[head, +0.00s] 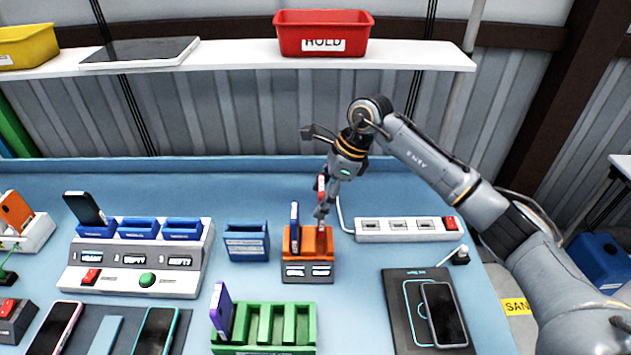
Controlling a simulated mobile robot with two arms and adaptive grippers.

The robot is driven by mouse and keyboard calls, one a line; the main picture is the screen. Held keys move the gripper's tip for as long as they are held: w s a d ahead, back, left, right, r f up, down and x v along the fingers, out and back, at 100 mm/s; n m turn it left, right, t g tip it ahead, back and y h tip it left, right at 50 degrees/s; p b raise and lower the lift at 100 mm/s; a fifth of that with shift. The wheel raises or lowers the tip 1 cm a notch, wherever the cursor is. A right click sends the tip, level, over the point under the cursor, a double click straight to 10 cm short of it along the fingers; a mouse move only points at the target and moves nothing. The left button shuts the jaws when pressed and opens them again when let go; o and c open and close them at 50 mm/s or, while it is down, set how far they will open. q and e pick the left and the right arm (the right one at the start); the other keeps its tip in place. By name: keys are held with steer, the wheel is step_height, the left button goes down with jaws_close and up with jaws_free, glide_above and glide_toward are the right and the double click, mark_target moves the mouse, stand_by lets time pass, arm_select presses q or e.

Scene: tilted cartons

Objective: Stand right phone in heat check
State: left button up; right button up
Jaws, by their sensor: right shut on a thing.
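My right gripper (321,214) points down over the right part of an orange two-slot stand (293,262) in the head view. It is shut on a slim upright phone (322,184) with red and white showing; the fingers hide most of it. Its lower end is at or just above the right slot; I cannot tell whether it is seated. A blue phone (295,226) stands upright in the stand's left slot. The stand has two small lit displays on its front; their text is too small to read. My left gripper is not in view.
A green rack (262,350) with a purple phone (221,309) is in front. A blue box (246,241) stands left of the orange stand, a power strip (405,237) right. A dark pad (400,311) carries a phone (442,314). A red HOLD bin (322,33) sits on the shelf.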

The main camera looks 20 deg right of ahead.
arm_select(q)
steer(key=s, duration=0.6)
arm_select(e)
steer(key=shift+s+f+b, duration=0.4)
steer(key=shift+f, duration=0.45)
steer(key=shift+w+f+b, duration=0.1)
steer(key=shift+f+b, duration=0.75)
steer(key=shift+f, duration=0.4)
steer(key=shift+f+b, duration=1.3)
steer(key=shift+b, duration=0.05)
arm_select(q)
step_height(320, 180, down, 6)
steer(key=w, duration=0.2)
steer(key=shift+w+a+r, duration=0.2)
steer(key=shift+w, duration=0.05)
arm_select(e)
steer(key=shift+f, duration=0.1)
arm_select(q)
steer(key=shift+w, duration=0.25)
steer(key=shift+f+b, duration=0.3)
steer(key=shift+b, duration=0.1)
arm_select(e)
steer(key=shift+f, duration=0.25)
